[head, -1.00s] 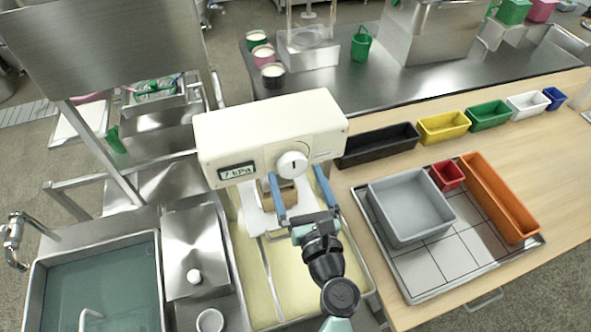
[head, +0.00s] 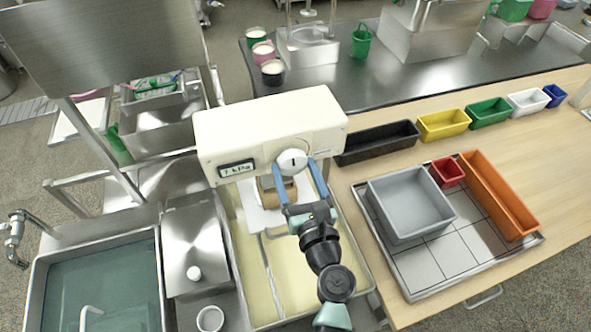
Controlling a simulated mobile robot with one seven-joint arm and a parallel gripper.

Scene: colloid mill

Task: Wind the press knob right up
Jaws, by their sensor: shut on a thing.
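The press (head: 265,127) is a cream-coloured machine standing in a shallow tray left of the wooden table. Its white round knob (head: 292,161) is on the front face, with a short dark mark that stands upright. A small display (head: 237,168) left of the knob reads about 7 kPa. My gripper (head: 294,168) has its two blue fingers on either side of the knob and is shut on it. The fingers cover the knob's lower edges. A brown block (head: 284,191) shows under the press head, partly hidden by my gripper.
A grey bin (head: 409,204), a red bin and an orange bin (head: 497,195) stand on a tiled tray at right. Several small bins line the table's back. A water-filled sink (head: 98,285) and a lidded steel box (head: 196,250) are at left.

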